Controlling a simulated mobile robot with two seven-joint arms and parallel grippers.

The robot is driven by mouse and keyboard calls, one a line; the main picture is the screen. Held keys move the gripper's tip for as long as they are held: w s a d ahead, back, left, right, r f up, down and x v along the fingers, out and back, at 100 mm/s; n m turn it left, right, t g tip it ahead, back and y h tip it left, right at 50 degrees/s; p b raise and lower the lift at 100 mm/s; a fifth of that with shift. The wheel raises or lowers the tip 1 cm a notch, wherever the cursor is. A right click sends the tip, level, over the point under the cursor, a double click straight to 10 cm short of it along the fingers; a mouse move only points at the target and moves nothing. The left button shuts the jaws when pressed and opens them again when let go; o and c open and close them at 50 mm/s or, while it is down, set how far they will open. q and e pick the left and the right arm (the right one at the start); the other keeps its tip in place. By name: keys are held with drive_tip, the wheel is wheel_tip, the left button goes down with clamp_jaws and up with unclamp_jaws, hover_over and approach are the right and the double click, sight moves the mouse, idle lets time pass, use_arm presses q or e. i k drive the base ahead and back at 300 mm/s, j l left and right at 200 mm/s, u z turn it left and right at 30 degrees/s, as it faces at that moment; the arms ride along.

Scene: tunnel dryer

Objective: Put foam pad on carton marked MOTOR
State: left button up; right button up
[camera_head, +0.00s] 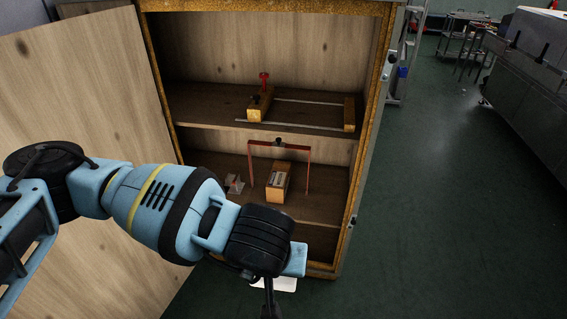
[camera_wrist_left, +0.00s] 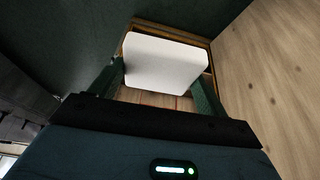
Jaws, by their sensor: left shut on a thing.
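The white foam pad (camera_wrist_left: 165,62) is held between the fingers of my left gripper (camera_wrist_left: 160,85) in the left wrist view. In the head view only a white strip of the pad (camera_head: 275,284) shows below my left wrist. My left gripper (camera_head: 268,292) is shut on it in front of the cabinet's lower edge; its fingers are mostly hidden there. I see no carton that I can make out as marked MOTOR. My right gripper is not in view.
An open wooden cabinet (camera_head: 255,99) has its door (camera_head: 85,110) swung out at left. Its upper shelf holds a clamp-like tool (camera_head: 262,100). The lower shelf holds a red frame (camera_head: 308,165) and a small wooden block (camera_head: 277,190). Green floor (camera_head: 450,200) is clear at right.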

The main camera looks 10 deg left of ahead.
sight(279, 174)
drive_tip(key=i+l, duration=0.1)
drive_tip(key=i, duration=1.15)
